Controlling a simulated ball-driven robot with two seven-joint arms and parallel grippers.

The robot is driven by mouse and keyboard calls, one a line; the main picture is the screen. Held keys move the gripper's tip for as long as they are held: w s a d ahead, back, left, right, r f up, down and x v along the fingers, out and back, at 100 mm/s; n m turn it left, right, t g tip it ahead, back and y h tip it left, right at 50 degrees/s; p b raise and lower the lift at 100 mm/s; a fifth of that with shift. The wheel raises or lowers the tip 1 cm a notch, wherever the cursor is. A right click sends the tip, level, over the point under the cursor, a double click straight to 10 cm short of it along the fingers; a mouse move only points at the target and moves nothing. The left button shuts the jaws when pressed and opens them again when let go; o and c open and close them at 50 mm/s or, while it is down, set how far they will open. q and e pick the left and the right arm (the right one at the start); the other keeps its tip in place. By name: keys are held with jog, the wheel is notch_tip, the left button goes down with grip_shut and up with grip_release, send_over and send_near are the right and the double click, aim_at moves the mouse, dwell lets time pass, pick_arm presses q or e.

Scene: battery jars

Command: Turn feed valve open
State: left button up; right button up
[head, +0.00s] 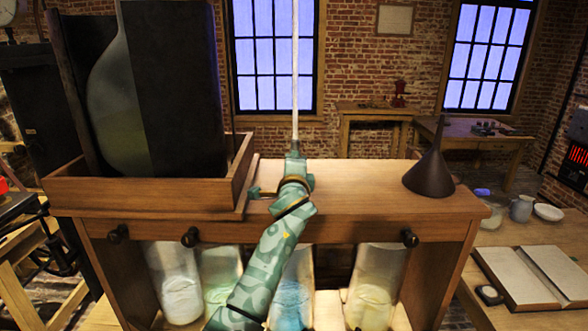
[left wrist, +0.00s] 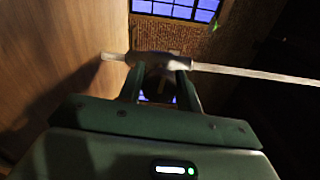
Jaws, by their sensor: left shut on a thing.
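A thin pale tube (head: 295,70) stands upright over the wooden cabinet. In the left wrist view the tube (left wrist: 250,73) runs across the picture, its end near the wood at left. A thicker grey piece on it, which looks like the feed valve (left wrist: 160,58), sits between my fingers. My left gripper (head: 295,157) comes up from the bottom of the head view and is shut on this piece, low on the tube. It also shows in the left wrist view (left wrist: 160,75). My gripper hides the valve in the head view. I cannot tell how far it is turned. My right gripper is out of view.
The cabinet top (head: 350,180) carries a dark funnel (head: 430,165) at right and a wooden tray (head: 135,190) with tall dark panels at left. Several glass jars (head: 178,285) stand below, behind my arm. Dark knobs (head: 410,238) stick out of the cabinet front.

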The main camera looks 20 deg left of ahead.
pick_arm(q)
jog(key=shift+f+n, duration=0.1)
jog(key=shift+n, duration=0.5)
jog(key=o, duration=0.9)
jog(key=shift+o, duration=0.2)
jog(key=shift+a, duration=0.1)
